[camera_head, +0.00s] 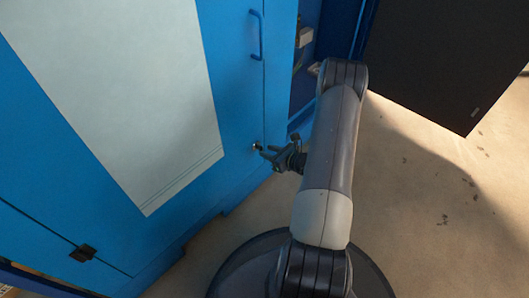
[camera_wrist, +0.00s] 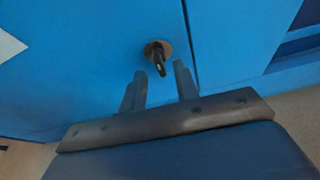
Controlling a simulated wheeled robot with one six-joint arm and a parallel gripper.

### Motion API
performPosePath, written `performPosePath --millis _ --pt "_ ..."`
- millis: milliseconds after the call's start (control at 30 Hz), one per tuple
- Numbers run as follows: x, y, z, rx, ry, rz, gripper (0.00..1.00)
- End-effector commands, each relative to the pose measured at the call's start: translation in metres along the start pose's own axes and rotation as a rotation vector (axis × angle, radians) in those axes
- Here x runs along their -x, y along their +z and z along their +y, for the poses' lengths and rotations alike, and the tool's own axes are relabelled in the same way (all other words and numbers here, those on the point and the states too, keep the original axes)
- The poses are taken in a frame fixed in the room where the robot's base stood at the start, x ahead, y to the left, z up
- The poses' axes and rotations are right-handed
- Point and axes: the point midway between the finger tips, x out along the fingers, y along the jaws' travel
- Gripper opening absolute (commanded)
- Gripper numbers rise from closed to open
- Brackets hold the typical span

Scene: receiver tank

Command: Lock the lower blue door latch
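The lower latch (camera_head: 256,147) is a small dark knob on a round plate, low on the blue door (camera_head: 235,85) near its right edge. In the wrist view the latch (camera_wrist: 158,57) shows closer, its dark lever pointing down and slightly right. My gripper (camera_head: 264,152) is just in front of the latch. In the wrist view its two fingers (camera_wrist: 160,80) are apart, one on each side below the lever, with nothing seen between them but the lever's tip near the gap. I cannot tell whether they touch it.
A blue handle (camera_head: 258,36) is higher on the door. A white panel (camera_head: 125,80) covers much of the door's left part. A dark hinge (camera_head: 83,253) sits at lower left. A dark panel (camera_head: 440,60) stands at upper right.

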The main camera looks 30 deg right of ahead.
Motion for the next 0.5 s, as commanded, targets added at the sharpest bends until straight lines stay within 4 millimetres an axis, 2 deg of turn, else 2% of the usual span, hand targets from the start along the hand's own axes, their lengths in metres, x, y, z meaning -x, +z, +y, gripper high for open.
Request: performPosePath --millis 100,200,500 --pt "-0.017 -0.002 0.0 0.002 0.002 0.001 0.3" --pt "-0.025 -0.001 0.001 0.0 0.002 0.001 0.3" --pt "-0.029 0.0 0.0 -0.001 0.0 0.001 0.3"
